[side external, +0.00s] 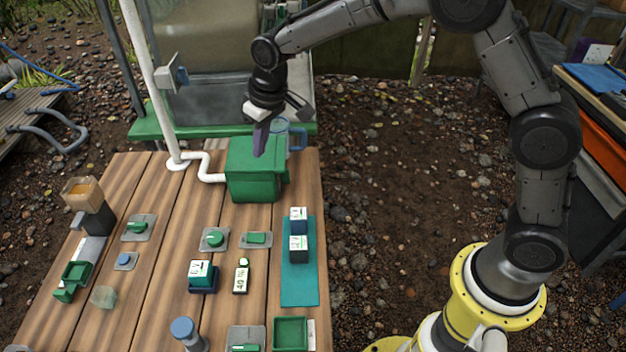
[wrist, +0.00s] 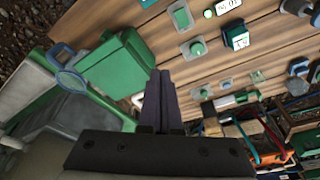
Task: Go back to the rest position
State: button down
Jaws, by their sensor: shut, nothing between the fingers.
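My gripper (side external: 262,137) is raised above the back of the wooden table, in front of the green box (side external: 254,172) as the side view sees it. Its dark purple fingers are together and hold nothing. In the wrist view the shut fingers (wrist: 160,98) point toward the table, with the green box (wrist: 118,65) to their left. A gap between the fingertips and the table shows in the wrist view. My arm reaches in from the right in the side view.
The wooden table (side external: 165,232) bears green switches, a teal mat (side external: 299,272) with two small boxes, and a feeder-like device (side external: 92,215) at left. A white pipe (side external: 150,80) stands upright beside the green box. A blue-handled ring (side external: 297,137) is behind it. Pebbly ground right of the table is clear.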

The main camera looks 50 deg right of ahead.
jog(key=s+d+r+m+t, duration=0.1)
jog(key=s+d+r+t, duration=0.1)
jog(key=s+d+r, duration=0.45)
jog(key=s+d+r+t, duration=0.1)
jog(key=s+d+r, duration=0.2)
jog(key=s+r, duration=0.7)
jog(key=s+d+f, duration=0.1)
jog(key=s+f, duration=0.2)
jog(key=s, duration=0.5)
jog(key=s+d+f, duration=0.1)
jog(key=s+f, duration=0.2)
jog(key=s, duration=0.6)
jog(key=shift+d+m+h, duration=0.25)
jog(key=shift+m+h, duration=0.05)
jog(key=shift+m, duration=0.1)
jog(key=shift+s+f, duration=0.1)
